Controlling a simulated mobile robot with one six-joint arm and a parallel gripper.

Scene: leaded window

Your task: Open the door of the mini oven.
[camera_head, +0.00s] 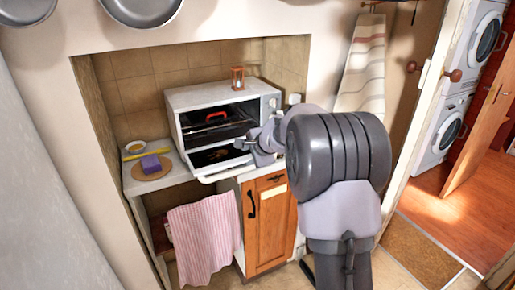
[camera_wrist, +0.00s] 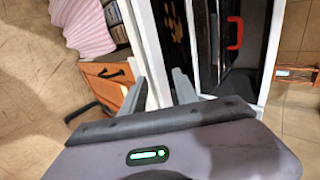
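The mini oven (camera_head: 178,99) is a white box in the tiled niche. Its door (camera_head: 227,174) is hinged down partway, tilted out at the front, with the dark inside and a red-handled rack showing. My gripper (camera_head: 262,154) is at the right end of the door. In the wrist view, my gripper (camera_wrist: 160,92) has its two grey fingers apart, on either side of the end of the door's white front edge (camera_wrist: 150,50). I cannot tell whether both fingers press on it.
An hourglass (camera_head: 237,78) stands on the oven. Left of it, a purple block (camera_head: 151,163) lies on a round board on the counter, near a small bowl (camera_head: 134,147). Below are a pink striped towel (camera_head: 203,240) and a wooden cabinet (camera_head: 272,225). Open floor lies to the right.

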